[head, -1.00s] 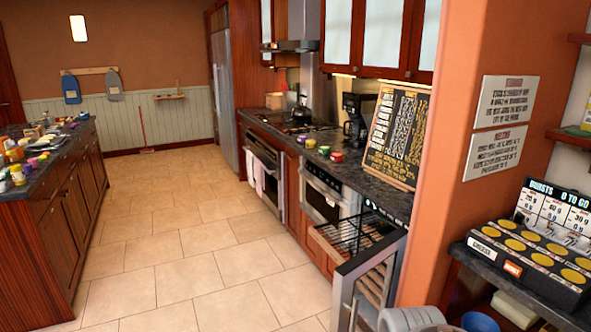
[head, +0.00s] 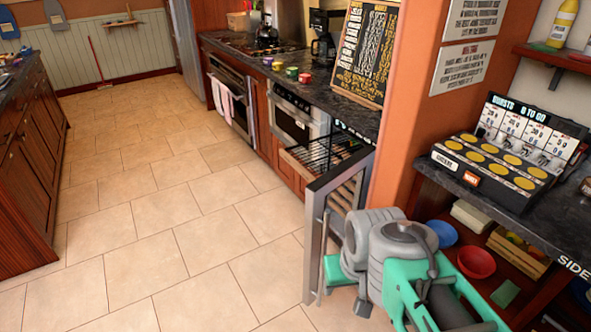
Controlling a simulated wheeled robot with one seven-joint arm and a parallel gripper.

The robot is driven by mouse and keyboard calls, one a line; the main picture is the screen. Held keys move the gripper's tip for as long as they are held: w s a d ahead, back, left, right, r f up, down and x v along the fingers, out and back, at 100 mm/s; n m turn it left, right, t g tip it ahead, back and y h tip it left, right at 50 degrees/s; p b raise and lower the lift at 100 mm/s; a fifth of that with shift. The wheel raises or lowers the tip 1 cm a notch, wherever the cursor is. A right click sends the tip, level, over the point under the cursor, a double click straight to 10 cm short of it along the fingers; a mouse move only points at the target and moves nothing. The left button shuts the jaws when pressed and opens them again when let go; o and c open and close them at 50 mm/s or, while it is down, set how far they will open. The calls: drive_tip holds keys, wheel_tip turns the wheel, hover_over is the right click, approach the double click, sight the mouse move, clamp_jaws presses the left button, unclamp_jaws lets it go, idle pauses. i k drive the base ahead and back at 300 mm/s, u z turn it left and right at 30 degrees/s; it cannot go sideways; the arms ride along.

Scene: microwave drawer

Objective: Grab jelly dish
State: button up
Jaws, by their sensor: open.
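I cannot pick out a jelly dish for certain. My grey and green arm shows at the bottom right, in front of the open glass-fronted door.
A glass-fronted door (head: 318,235) stands open beside a pulled-out wire rack (head: 325,150). A shelf unit at right holds a red bowl (head: 476,262), a blue bowl (head: 442,234) and a burrito display box (head: 495,165). The tiled floor (head: 170,210) is clear.

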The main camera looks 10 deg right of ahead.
sight(304, 78)
drive_tip(key=u, duration=0.85)
drive_tip(key=i, duration=4.25)
drive_tip(key=z, duration=3.05)
drive_tip(key=i, duration=0.7)
drive_tip(key=u, duration=1.3)
